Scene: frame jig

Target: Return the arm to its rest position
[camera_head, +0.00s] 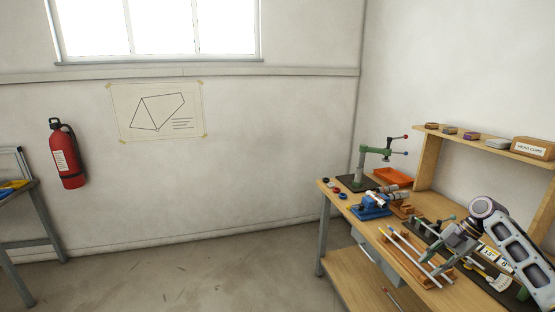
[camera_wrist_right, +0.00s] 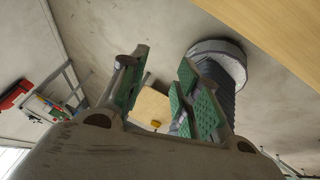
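My right gripper (camera_head: 440,236) is at the right of the head view, above the wooden workbench (camera_head: 345,262). My arm comes in from the right edge. In the right wrist view the two fingers with green pads (camera_wrist_right: 158,92) stand apart with nothing between them, so the gripper is open and empty. My left arm and left gripper are not in view.
Light tubes lie on a wooden rack (camera_head: 407,262) on the bench. A blue fixture (camera_head: 372,208), an orange tray (camera_head: 394,177) and a green bender-like tool (camera_head: 372,150) stand farther back. A shelf (camera_head: 480,140) holds small boxes. Floor left of the bench is clear.

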